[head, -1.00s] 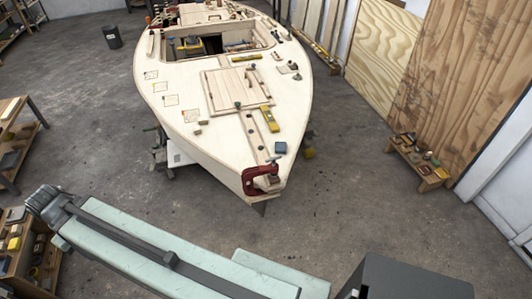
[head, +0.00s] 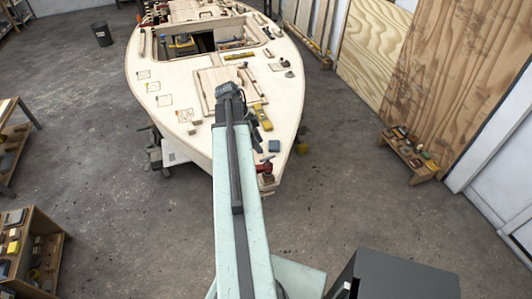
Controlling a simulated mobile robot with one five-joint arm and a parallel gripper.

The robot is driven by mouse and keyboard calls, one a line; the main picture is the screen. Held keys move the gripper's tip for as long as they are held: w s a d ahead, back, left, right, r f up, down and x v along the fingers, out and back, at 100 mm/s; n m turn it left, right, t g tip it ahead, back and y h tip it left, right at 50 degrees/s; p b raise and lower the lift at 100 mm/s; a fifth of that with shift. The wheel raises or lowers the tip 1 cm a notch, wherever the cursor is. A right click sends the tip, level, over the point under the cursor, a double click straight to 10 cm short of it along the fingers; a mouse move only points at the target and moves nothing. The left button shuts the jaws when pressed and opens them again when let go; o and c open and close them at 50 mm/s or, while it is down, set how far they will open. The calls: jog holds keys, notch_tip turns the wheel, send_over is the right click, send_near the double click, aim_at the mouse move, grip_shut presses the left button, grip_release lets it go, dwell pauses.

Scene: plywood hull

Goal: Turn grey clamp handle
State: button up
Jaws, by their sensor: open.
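A red clamp (head: 266,167) sits at the tip of the boat's bow, partly hidden behind my arm. Its small dark-grey handle (head: 265,158) shows at the top, too small to tell its angle. My arm reaches forward over the bow, and its wrist end is above the foredeck. My gripper (head: 256,146) hangs dark and small on the right side of the arm, just above and left of the clamp in the picture. It is open and appears empty. I cannot tell whether it touches the handle.
A low bench (head: 415,155) with items stands at the right wall. Shelves (head: 35,245) stand at the left.

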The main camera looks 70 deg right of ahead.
aim_at(266, 158)
jog(key=b+x, duration=0.7)
jog(key=x, duration=0.1)
jog(key=shift+r, duration=0.1)
